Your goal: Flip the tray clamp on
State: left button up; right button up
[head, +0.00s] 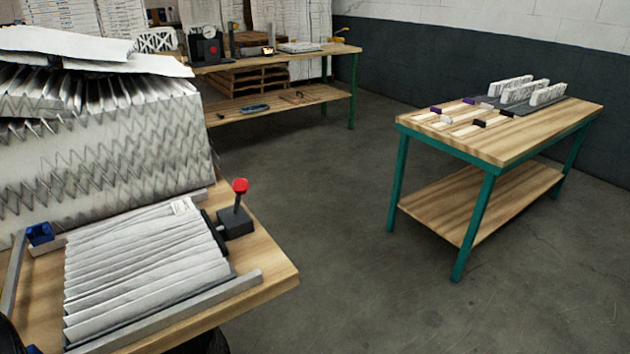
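The tray clamp (236,217) is a dark block with an upright lever topped by a red knob (240,186). It sits on the wooden table at the right end of the tray. The lever stands nearly vertical, leaning slightly right. A black bar beside the block lies along the right edge of a white pleated filter (145,265). The filter lies in the tray, between grey metal rails (175,312). Neither gripper can be made out. Dark rounded shapes at the bottom left edge are cut off, and I cannot tell what they are.
A blue part (40,233) sits at the tray's left corner. A large stack of pleated filters (105,150) stands behind the tray. A green-legged table (540,130) with small parts stands right, and a workbench (270,62) stands at the back. Open floor (330,230) lies between them.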

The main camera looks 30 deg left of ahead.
aim_at(240, 186)
jog(key=z, duration=0.05)
jog(key=k, duration=0.9)
jog(key=u, duration=1)
jog(key=i, duration=0.95)
jog(key=k, duration=1.8)
jog(key=z, duration=0.6)
jog(key=i, duration=0.5)
jog(key=z, duration=0.65)
jog(key=i, duration=0.8)
jog(key=u, duration=0.75)
jog(key=i, duration=0.4)
jog(key=u, duration=0.55)
